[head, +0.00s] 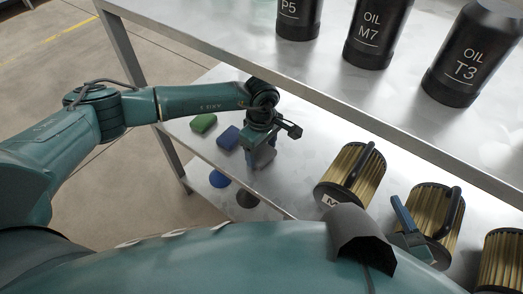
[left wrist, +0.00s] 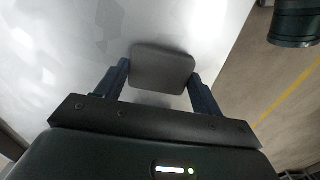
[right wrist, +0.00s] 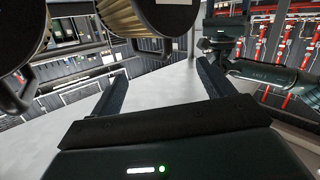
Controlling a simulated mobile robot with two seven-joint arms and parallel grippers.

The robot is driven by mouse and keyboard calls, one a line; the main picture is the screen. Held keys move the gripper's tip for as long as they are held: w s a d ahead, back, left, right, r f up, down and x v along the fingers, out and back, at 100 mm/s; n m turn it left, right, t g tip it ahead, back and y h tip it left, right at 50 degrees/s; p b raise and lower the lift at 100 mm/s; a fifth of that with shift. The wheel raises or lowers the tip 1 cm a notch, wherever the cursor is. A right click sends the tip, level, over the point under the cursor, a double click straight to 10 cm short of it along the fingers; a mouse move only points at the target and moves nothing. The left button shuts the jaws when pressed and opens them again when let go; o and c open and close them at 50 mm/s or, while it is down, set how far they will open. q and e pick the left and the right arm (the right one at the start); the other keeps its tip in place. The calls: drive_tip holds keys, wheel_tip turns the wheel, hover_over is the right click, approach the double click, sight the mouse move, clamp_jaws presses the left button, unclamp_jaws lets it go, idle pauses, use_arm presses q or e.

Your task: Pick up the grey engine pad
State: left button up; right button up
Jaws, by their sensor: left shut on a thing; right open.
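The grey engine pad (left wrist: 161,68) is a flat, dark grey square with rounded corners. In the left wrist view it sits between the two fingers of my left gripper (left wrist: 160,78), which is shut on it. In the head view my left gripper (head: 260,150) is over the lower shelf, with the grey pad (head: 265,157) partly hidden by its fingers. I cannot tell whether the pad touches the shelf. My right gripper (right wrist: 161,80) is open and empty, close to the brass-coloured ribbed cylinders.
A green pad (head: 203,123) and a blue pad (head: 228,137) lie left of my left gripper. A blue disc (head: 219,179) and a dark disc (head: 247,198) are nearer. Ribbed cylinders (head: 349,172) stand at right. The upper shelf (head: 300,75) holds black oil bottles (head: 378,32).

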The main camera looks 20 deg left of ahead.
sight(260, 154)
use_arm(q)
drive_tip(key=r, duration=0.1)
drive_tip(key=r+p, duration=0.1)
drive_tip(key=r, duration=0.1)
drive_tip(key=shift+s+a, duration=0.1)
drive_tip(key=shift+s, duration=0.1)
drive_tip(key=s+a+p, duration=0.1)
drive_tip(key=s+a, duration=0.2)
drive_tip(key=s, duration=0.5)
drive_tip(key=s+a+p, duration=0.1)
drive_tip(key=s+a, duration=0.2)
drive_tip(key=s, duration=0.5)
drive_tip(key=shift+s, duration=0.25)
use_arm(e)
drive_tip(key=shift+s+d+r+m+g+h, duration=0.1)
drive_tip(key=shift+s+d+m+g+h, duration=0.15)
drive_tip(key=shift+g, duration=0.3)
drive_tip(key=shift+s+d+r+m+g+h, duration=0.15)
drive_tip(key=shift+s+m+g, duration=0.15)
drive_tip(key=shift+g, duration=0.25)
drive_tip(key=shift+a+f, duration=0.1)
